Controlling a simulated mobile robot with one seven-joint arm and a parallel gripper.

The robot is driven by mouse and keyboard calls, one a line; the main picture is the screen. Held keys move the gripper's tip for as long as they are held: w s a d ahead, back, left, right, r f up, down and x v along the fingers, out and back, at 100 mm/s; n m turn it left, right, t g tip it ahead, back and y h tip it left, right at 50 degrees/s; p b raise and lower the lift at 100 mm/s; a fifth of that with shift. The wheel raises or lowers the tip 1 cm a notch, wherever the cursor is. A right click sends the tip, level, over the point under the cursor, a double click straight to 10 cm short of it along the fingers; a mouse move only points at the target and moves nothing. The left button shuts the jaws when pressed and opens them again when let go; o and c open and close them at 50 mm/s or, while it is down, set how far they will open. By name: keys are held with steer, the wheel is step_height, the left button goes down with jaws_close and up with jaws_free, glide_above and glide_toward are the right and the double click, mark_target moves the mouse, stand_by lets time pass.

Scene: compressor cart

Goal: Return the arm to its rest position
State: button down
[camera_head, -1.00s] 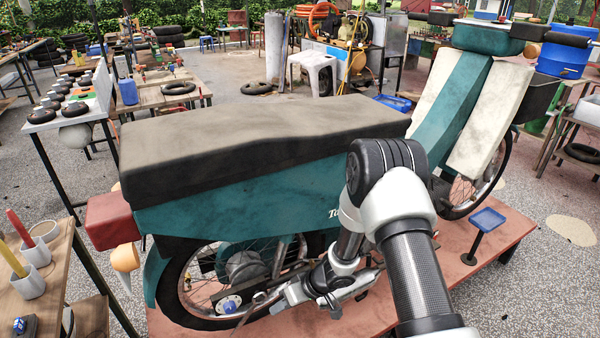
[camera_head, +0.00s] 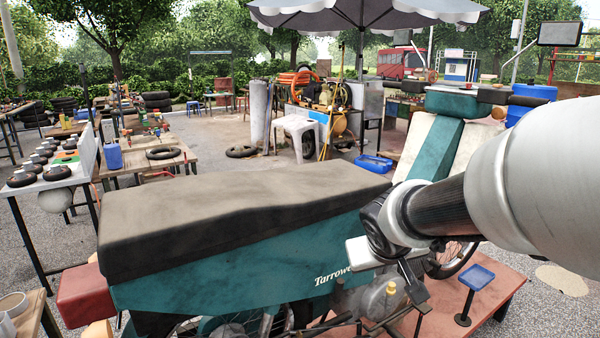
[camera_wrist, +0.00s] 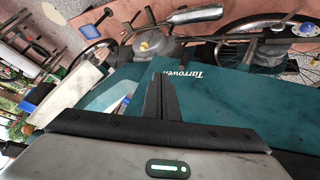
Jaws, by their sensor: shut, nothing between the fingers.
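My arm reaches in from the right in the head view and crosses in front of the motorcycle's front part. In the wrist view, my gripper (camera_wrist: 158,80) has its dark fingers together with nothing between them, in front of the teal side panel (camera_wrist: 210,100). In the head view the forearm and wrist largely cover the gripper, so its fingertips are hard to make out. The motorcycle (camera_head: 240,275) stands on a low reddish platform (camera_head: 505,288), its dark seat (camera_head: 240,205) nearest the middle. I cannot tell the exact gap between gripper and panel.
A small blue tray on a post (camera_head: 477,277) stands on the platform at right. A table with tires (camera_head: 60,178) is at left, a wooden bench (camera_head: 30,318) at lower left. A compressor cart (camera_head: 320,100) stands behind. Open floor lies between.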

steer(key=s+a+r+m+g+y, duration=0.1)
steer(key=s+r, duration=0.1)
steer(key=s, duration=0.8)
steer(key=s+a+r+g+y, duration=0.1)
steer(key=s+r, duration=0.1)
steer(key=s, duration=0.8)
step_height(320, 180, up, 19)
steer(key=p, duration=1.8)
steer(key=shift+s+f+p, duration=0.15)
steer(key=shift+s+p, duration=0.05)
steer(key=shift+p, duration=0.2)
